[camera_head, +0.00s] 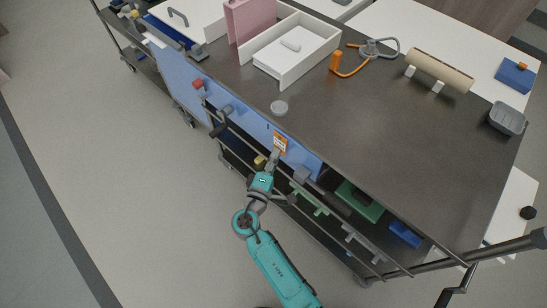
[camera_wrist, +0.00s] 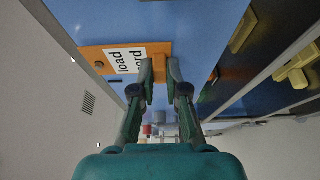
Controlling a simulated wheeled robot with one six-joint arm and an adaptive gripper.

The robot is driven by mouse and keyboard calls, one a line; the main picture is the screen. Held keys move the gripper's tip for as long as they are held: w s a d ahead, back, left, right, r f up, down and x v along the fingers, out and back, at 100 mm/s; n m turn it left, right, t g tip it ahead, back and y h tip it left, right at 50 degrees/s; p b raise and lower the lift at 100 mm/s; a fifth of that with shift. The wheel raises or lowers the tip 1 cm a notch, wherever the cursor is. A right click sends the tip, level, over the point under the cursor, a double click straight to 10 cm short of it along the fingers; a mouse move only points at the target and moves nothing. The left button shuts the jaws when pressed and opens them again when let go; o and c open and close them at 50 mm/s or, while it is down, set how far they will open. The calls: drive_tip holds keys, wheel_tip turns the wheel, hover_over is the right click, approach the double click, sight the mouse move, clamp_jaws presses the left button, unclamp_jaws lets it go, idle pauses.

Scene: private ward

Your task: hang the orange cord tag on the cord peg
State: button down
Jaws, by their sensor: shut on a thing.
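The orange cord tag (camera_head: 280,143) with a white printed label is at the blue front panel (camera_head: 250,118) of the dark-topped cart. In the wrist view the tag (camera_wrist: 93,55) lies sideways near the blue panel (camera_wrist: 195,35), with a dark round spot near its far-left end. My gripper (camera_wrist: 160,68) is shut on the tag's near end, and it shows just below the tag in the head view (camera_head: 274,155). I cannot pick out the cord peg for sure; a small dark mark shows on the panel near the tag. Whether the tag touches the panel is unclear.
A rail (camera_head: 240,132) runs along the cart's front with several coloured fittings near my arm. The floor at left is open.

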drive_tip(key=shift+w+d, duration=0.1)
drive_tip(key=c, duration=1.6)
unclamp_jaws()
drive_tip(key=shift+c, duration=0.2)
drive_tip(key=o, duration=0.5)
drive_tip(key=shift+w+a+v, duration=0.1)
drive_tip(key=shift+a+v, duration=0.15)
drive_tip(key=shift+v, duration=2.35)
drive_tip(key=shift+w+a+v, duration=0.1)
drive_tip(key=shift+a+v, duration=0.2)
drive_tip(key=shift+v, duration=2.3)
drive_tip(key=shift+a+v, duration=0.25)
drive_tip(key=shift+v, duration=2.3)
